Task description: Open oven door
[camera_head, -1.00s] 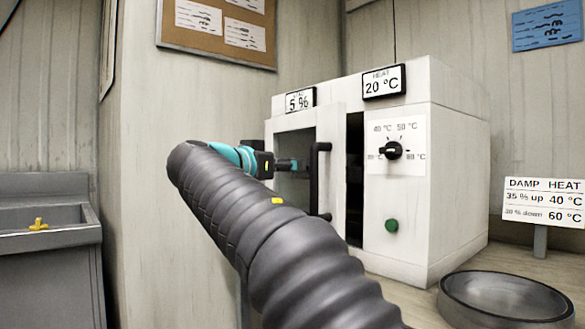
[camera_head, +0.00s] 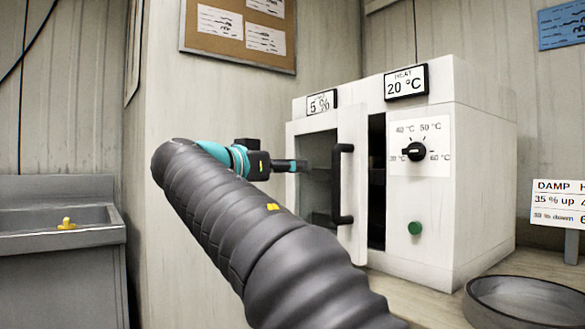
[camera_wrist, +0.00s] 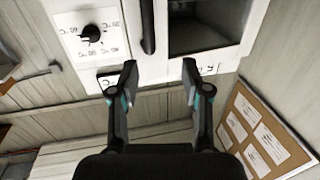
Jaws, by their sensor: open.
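The white oven (camera_head: 470,185) stands on the counter. Its door (camera_head: 352,230) with a dark window is ajar, with a dark gap along its right edge. The black vertical handle (camera_head: 342,185) is on the door's right side. My gripper (camera_head: 300,166) is in front of the door window, left of the handle and apart from it. In the wrist view, my gripper (camera_wrist: 160,72) is open with nothing between its fingers, and the handle (camera_wrist: 148,25) lies beyond the fingertips, nearer the left finger. The lower part of the door is partly hidden by my arm in the head view.
A heat dial (camera_head: 414,151) and green button (camera_head: 415,228) are on the oven's right panel. A round dish (camera_head: 525,300) and a sign (camera_head: 565,205) are at the right. A sink (camera_head: 60,220) is at the left; a corkboard (camera_head: 240,35) hangs above.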

